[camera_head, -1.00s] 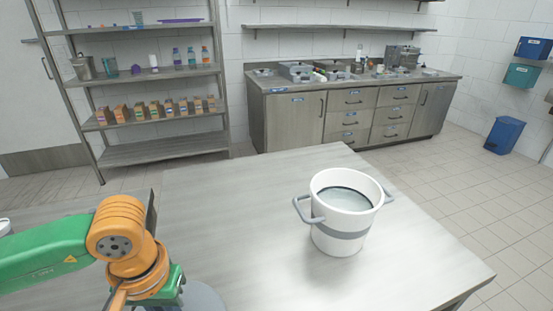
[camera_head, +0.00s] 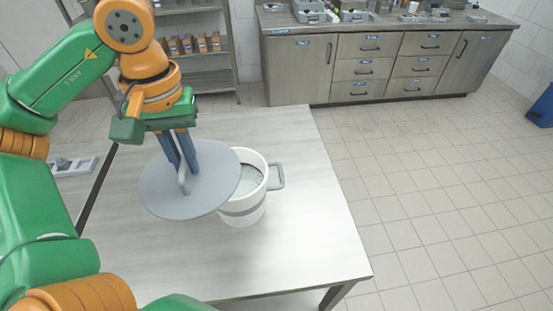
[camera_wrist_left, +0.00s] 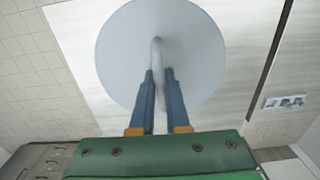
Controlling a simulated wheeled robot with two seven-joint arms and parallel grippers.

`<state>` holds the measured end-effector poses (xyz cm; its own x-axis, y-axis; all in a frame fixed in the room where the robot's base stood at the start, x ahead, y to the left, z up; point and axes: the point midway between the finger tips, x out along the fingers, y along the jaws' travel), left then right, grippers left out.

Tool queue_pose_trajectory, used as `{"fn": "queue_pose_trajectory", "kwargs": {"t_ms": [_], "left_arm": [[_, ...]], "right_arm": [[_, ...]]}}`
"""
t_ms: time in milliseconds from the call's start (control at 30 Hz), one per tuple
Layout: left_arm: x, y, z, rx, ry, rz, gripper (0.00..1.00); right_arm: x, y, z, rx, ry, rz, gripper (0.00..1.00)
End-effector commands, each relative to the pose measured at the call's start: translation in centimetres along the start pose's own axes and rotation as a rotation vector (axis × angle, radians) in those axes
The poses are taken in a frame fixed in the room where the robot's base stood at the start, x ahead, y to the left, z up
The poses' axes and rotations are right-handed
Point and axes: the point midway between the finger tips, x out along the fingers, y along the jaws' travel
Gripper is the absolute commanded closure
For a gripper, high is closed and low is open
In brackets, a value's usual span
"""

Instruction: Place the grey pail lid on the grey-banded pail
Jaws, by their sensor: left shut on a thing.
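The grey pail lid (camera_head: 212,190) is a flat round disc with an upright loop handle. My left gripper (camera_head: 182,168) is shut on the lid's handle and holds the lid in the air, slightly tilted. The wrist view shows the lid (camera_wrist_left: 190,60) and my left gripper (camera_wrist_left: 158,75) with its blue fingers on either side of the handle. The white grey-banded pail (camera_head: 248,214) stands upright and open on the table. The lid is to the pail's left and above it, hiding part of the rim and left side. Liquid shows inside the pail. My right gripper is not in view.
The table (camera_head: 290,255) is clear to the right and front of the pail. A small panel (camera_head: 75,166) lies at the left. A grey cabinet (camera_head: 385,65) and shelves stand beyond the floor at the back.

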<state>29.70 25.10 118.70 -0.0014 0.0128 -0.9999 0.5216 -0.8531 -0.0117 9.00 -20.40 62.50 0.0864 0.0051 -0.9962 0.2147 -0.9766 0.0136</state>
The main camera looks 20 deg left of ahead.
Motion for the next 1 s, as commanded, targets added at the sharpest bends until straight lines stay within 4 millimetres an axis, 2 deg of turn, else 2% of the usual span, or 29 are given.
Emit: {"fn": "queue_pose_trajectory", "kwargs": {"t_ms": [67, 200, 267, 400, 600, 733, 1000], "left_arm": [[1.8, 1.1, -1.4, -0.002, -0.007, -0.003, 1.00], [3.8, 3.8, -5.2, 0.001, -0.011, -0.004, 1.00], [4.5, 5.0, -6.9, 0.001, -0.010, -0.003, 1.00], [7.1, 6.3, -9.2, 0.000, -0.007, -0.006, 1.00], [9.8, 7.5, -11.0, 0.001, -0.004, -0.005, 1.00], [12.5, 7.4, -11.0, 0.000, -0.002, -0.004, 1.00], [13.1, 7.4, -11.0, 0.000, 0.000, -0.002, 1.00]], "right_arm": [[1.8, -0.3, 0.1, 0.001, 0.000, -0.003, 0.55], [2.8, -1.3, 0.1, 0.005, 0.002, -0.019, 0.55], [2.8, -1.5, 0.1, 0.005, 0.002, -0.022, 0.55], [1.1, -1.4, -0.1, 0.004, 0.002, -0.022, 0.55], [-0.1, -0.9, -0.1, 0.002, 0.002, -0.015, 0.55], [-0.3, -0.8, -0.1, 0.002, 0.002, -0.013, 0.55], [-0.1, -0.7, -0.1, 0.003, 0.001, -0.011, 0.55]]}}
